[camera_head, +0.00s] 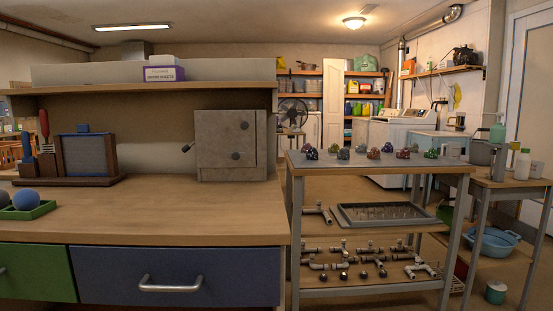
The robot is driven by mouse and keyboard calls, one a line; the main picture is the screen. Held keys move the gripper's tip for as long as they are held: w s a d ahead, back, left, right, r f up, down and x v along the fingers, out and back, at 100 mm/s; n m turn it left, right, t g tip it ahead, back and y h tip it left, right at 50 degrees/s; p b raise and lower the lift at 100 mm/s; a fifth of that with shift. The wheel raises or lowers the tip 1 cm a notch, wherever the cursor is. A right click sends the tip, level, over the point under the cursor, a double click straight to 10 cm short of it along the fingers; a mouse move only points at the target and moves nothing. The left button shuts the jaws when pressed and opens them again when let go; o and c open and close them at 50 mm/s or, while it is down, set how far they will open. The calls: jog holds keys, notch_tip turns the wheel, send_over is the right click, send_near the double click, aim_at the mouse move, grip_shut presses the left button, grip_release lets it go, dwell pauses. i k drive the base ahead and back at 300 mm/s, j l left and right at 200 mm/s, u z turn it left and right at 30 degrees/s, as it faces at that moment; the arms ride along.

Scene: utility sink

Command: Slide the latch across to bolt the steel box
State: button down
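The steel box (218,150) is a grey cube standing at the right end of the wooden workbench, under the shelf. A vertical seam runs near the right side of the front. A short dark handle (187,148) sticks out past the left side. Which of these is the latch, and whether it is bolted, I cannot tell at this size. My gripper is not in view.
The bench top (170,208) is clear in front of the box. The shelf (150,88) overhangs the box. A metal-framed cart (375,161) stands right of the bench.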

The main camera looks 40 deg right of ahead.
aim_at(235, 156)
jog(key=z, duration=0.8)
